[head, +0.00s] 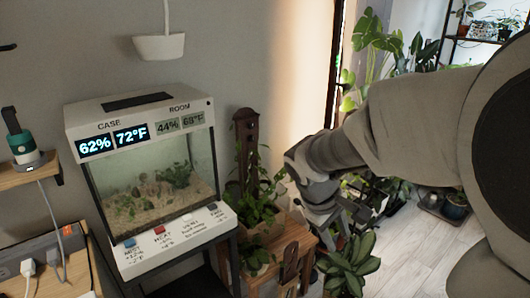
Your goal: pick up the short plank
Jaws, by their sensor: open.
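A short dark brown plank (290,267) with a rounded top stands upright at the front of a small wooden stool or table (302,240), low in the middle of the head view. A taller brown plank (245,140) with holes stands farther back, partly covered by leaves. My gripper (362,213) is open, above and to the right of the short plank and apart from it. The fingers are dark and hard to make out against the plants. I see nothing held in them.
A glass terrarium case (150,185) with a white top stands at left on a dark stand. Potted plants crowd the stool, and a leafy plant (350,262) stands close under my gripper. A power strip (45,250) lies far left. Pale floor (420,260) is open at right.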

